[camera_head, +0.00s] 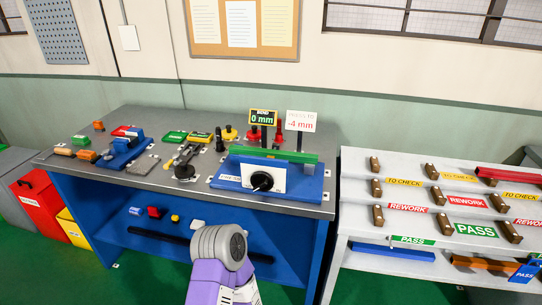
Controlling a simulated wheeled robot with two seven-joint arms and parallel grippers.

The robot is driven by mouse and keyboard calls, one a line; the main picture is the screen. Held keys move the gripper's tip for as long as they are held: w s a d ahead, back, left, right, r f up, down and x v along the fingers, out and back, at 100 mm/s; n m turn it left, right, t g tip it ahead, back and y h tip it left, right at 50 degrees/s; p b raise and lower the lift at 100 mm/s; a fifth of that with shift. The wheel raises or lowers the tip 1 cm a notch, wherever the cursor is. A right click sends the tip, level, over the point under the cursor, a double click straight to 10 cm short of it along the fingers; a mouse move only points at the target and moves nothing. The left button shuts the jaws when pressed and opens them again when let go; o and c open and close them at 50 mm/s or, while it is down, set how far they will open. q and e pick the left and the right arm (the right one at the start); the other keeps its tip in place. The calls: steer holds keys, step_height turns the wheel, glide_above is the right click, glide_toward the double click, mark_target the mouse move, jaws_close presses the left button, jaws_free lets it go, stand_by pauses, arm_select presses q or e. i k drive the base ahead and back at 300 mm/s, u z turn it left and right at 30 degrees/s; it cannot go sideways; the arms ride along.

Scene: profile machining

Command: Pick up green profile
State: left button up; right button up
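The green profile (300,156) is a long bar lying across the blue bending fixture (225,183) on the right part of the workbench. A white-faced block with a black knob (262,181) stands in front of its middle. Neither gripper shows. One of my arm links, grey and purple, rises from the bottom centre in front of the bench.
The grey workbench (140,187) carries a blue vise (125,152) and several tools at left. Two signs (263,117) stand behind the profile. A white rack (355,200) at right holds a red bar (512,174) and a blue bar (392,252).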

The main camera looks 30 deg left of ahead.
mark_target(294, 157)
steer(key=z, duration=1.5)
steer(key=i, duration=1.65)
steer(key=u, duration=3.1)
